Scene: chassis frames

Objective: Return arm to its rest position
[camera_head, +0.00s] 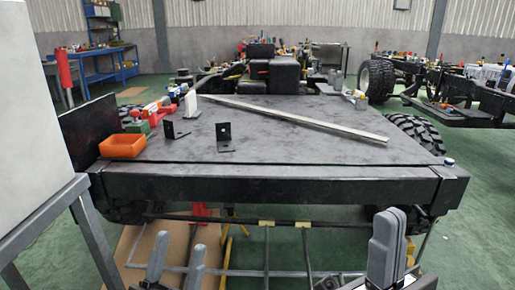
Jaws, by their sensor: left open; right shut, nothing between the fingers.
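My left gripper (179,250) is at the bottom of the head view, left of centre. Its two grey fingers stand apart with nothing between them, so it is open. My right gripper (388,225) is at the bottom right, in front of the flatbed's front edge. Its fingers are together and hold nothing. Both grippers are on the near side of the flatbed (300,160) and apart from the things on it. Most of both arms is outside the frame.
On the flatbed are an orange bin (122,146), two black angle brackets (224,137) (172,130) and a long metal bar (290,117). A white cabinet on a grey stand (45,225) is close at the left. The flatbed's right half is mostly clear.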

